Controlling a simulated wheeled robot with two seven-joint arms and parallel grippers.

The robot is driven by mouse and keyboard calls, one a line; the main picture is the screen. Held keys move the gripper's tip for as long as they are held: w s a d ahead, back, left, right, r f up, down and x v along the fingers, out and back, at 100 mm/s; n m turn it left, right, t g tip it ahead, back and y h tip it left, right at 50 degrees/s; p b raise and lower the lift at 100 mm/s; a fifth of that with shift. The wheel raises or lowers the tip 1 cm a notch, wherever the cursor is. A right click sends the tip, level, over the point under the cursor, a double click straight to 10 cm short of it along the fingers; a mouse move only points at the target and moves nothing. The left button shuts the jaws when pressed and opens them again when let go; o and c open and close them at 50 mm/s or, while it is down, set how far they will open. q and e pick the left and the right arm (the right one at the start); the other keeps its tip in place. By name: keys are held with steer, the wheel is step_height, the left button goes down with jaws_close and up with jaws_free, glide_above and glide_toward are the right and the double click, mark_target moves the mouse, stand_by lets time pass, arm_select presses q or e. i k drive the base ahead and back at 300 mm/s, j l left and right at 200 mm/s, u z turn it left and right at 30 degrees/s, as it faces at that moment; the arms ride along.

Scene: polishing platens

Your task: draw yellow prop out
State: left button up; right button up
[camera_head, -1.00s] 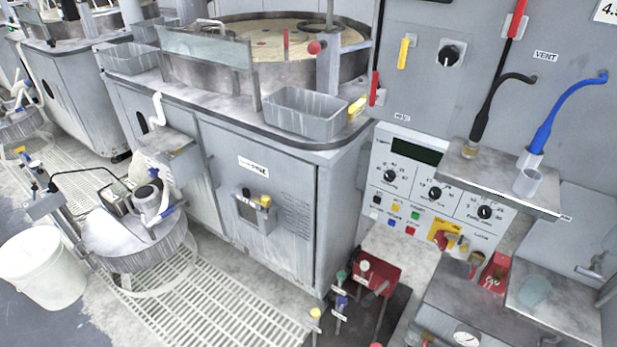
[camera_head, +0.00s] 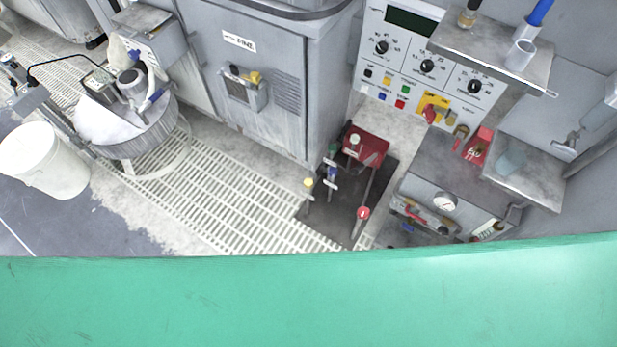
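I cannot tell which thing is the yellow prop. Yellow parts in view are a small yellow-topped post (camera_head: 309,183) standing by the dark floor plate, a yellow handle (camera_head: 254,77) on the box on the grey cabinet's front, and a yellow plate (camera_head: 437,107) with a red switch on the control panel. Neither of my grippers shows, so no gripper is seen touching anything.
A broad green surface (camera_head: 300,295) with a curved edge fills the bottom. The grey cabinet (camera_head: 275,125) stands behind the floor grating (camera_head: 215,205). A white bucket (camera_head: 45,165) and round drum (camera_head: 135,135) stand left. A gauge unit (camera_head: 425,180) and shelves (camera_head: 500,60) are right.

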mark_target(308, 183)
steer(key=i+l+u, duration=0.2)
steer(key=l+u, duration=0.2)
steer(key=l, duration=0.2)
steer(key=i+l+u, duration=0.15)
steer(key=l, duration=0.2)
steer(key=l+u, duration=0.2)
steer(key=l, duration=0.15)
steer(key=i, duration=0.05)
